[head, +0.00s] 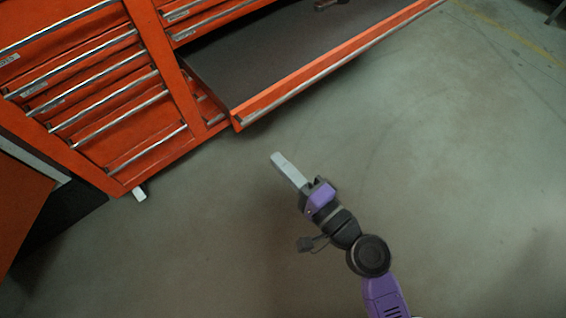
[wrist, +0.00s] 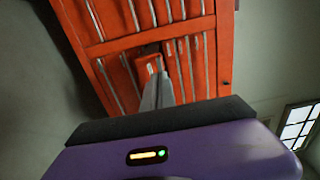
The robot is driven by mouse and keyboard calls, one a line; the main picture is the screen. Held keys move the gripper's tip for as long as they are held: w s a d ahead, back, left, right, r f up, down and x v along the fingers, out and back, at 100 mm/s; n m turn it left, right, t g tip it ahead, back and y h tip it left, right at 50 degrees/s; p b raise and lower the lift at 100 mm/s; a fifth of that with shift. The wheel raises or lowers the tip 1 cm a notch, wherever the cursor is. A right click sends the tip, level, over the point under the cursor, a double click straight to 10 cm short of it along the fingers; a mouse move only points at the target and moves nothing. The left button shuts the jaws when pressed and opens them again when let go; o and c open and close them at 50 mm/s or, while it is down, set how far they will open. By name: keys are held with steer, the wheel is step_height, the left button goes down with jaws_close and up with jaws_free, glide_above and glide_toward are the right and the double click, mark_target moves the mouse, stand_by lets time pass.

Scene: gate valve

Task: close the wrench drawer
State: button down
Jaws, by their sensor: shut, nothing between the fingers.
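The open drawer (head: 330,65) is pulled far out of the orange tool cabinet (head: 90,90), with an orange front and a long silver handle strip. Its dark grey floor is mostly bare; a dark object (head: 326,4) lies in it at the top edge of the head view, too cut off to name. My gripper (head: 276,157) is shut and empty, in front of the drawer's front and apart from it in the head view. In the wrist view my shut fingers (wrist: 156,92) point toward the cabinet (wrist: 95,50), and the drawer's end (wrist: 147,68) shows just beyond them.
Several shut drawers with silver handles (head: 105,95) fill the cabinet's left column. Another orange panel (head: 20,215) stands at the far left. The grey floor (head: 470,170) in front of and right of the drawer is clear. A window (wrist: 298,125) shows at right in the wrist view.

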mark_target(244, 125)
steer(key=x, duration=1)
steer(key=shift+w+a+p, duration=0.15)
steer(key=shift+w+p, duration=0.15)
steer(key=shift+p, duration=0.05)
steer(key=shift+w, duration=0.1)
